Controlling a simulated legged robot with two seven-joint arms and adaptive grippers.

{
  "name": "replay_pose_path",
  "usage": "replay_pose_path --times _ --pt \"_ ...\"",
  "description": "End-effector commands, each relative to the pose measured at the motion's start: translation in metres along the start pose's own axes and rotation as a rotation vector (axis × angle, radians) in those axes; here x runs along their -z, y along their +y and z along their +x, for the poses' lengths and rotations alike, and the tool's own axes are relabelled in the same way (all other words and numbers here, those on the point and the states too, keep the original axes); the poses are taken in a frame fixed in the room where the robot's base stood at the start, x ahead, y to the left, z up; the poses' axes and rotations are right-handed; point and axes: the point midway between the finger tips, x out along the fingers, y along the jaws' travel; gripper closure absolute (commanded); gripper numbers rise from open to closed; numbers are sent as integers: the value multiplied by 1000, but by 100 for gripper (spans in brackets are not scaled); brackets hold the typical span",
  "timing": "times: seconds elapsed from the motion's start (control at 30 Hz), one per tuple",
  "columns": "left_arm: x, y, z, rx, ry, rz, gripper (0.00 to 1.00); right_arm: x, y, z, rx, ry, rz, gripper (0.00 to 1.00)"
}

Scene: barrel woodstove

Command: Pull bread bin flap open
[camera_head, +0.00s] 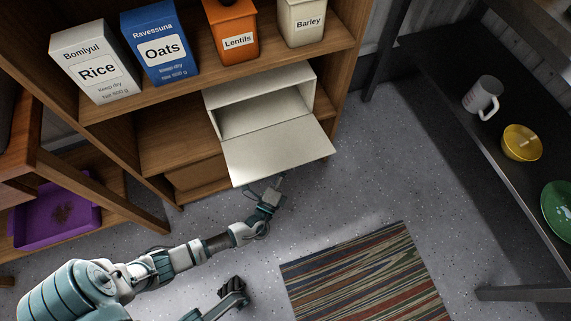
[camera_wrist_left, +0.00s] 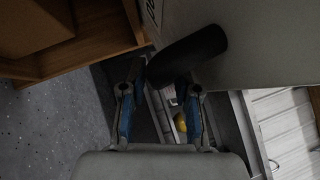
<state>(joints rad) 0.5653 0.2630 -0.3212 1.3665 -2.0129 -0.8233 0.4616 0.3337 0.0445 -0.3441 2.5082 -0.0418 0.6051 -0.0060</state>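The cream bread bin (camera_head: 262,100) stands on the wooden shelf. Its flap (camera_head: 278,152) is swung down and out, and the dark inside shows. My left gripper (camera_head: 268,185) is just below the flap's front edge, with its fingers spread. In the left wrist view a dark rounded handle (camera_wrist_left: 188,55) on the pale flap (camera_wrist_left: 255,40) lies at the tips of my left gripper (camera_wrist_left: 162,80). The fingers stand apart; I cannot tell whether they touch the handle. My right gripper (camera_head: 233,290) is low over the floor, away from the bin; its fingers are unclear.
Rice (camera_head: 95,65), oats (camera_head: 160,45), lentils (camera_head: 232,30) and barley (camera_head: 302,20) containers stand on the shelf above. A purple tray (camera_head: 55,220) is at left. A striped rug (camera_head: 365,275) covers the floor. A dark bench at right holds a mug (camera_head: 482,95) and yellow bowl (camera_head: 521,143).

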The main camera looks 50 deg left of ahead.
Motion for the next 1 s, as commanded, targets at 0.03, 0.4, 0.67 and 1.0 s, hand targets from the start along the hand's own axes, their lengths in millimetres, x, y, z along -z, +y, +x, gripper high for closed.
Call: replay_pose_path --times 0.03,0.4,0.67,1.0 --pt "0 1 -3 -1 1 0 69 2 0 0 0 2 1 60" --pt "1 2 -76 -4 4 1 69 2 0 0 -1 2 1 60" --pt "2 2 -114 -2 4 1 69 2 0 0 -1 1 1 60" --pt "2 1 -120 -1 3 1 69 1 0 0 -2 0 2 60"
